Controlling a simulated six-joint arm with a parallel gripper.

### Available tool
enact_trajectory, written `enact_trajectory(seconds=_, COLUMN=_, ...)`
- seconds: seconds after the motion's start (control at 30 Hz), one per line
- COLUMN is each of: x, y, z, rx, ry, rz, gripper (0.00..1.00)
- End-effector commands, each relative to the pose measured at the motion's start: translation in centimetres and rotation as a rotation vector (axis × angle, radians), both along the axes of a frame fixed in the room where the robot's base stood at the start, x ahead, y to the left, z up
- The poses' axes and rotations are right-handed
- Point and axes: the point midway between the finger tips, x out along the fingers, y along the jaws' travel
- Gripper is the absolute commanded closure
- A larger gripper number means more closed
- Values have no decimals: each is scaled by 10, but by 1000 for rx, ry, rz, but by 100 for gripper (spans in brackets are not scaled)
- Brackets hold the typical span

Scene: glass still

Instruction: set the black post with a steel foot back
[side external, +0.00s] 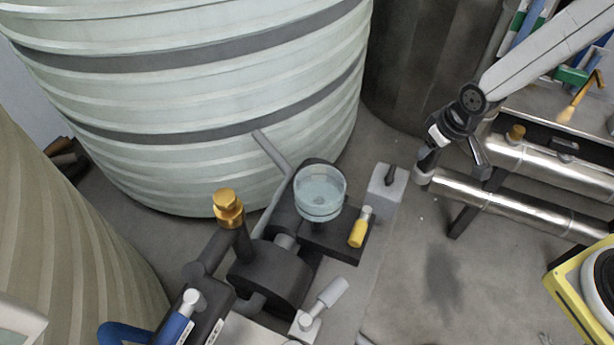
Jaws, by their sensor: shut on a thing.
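My gripper (446,138) hangs at the end of my arm at the upper right, its jaws pointing down and left. It is shut on the black post (429,156), which is dark and short and tilts slightly. The post's steel foot (423,175) points down and shows just in front of the left end of the lower steel pipe. I cannot tell whether the foot touches the pipe. The gripper's fingers partly hide the post's upper part.
A grey block with a black knob (387,186) stands left of the post. A glass bowl (320,192), a yellow-handled valve (358,232) and a brass-topped fitting (228,206) sit further left. Steel pipes (530,208) run right. A large ribbed tank (200,100) fills the back.

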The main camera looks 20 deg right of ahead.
Motion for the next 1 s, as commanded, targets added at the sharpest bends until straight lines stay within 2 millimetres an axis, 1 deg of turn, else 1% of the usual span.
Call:
enact_trajectory(seconds=0.03, x=-6, y=14, z=-10, rx=-2, ry=5, rz=42, gripper=100)
enact_trajectory(seconds=0.2, x=-28, y=52, z=-39, rx=-5, ry=4, rz=169, gripper=100)
enact_trajectory(seconds=0.37, x=-54, y=83, z=-65, rx=-6, ry=4, rz=288, gripper=100)
enact_trajectory(seconds=0.5, x=-80, y=107, z=-87, rx=-7, ry=3, rz=392, gripper=100)
enact_trajectory(seconds=0.7, x=-122, y=133, z=-115, rx=-6, ry=3, rz=542, gripper=100)
enact_trajectory(seconds=0.9, x=-168, y=149, z=-140, rx=-5, ry=4, rz=689, gripper=100)
enact_trajectory(seconds=1.0, x=-191, y=153, z=-151, rx=-3, ry=5, rz=762, gripper=100)
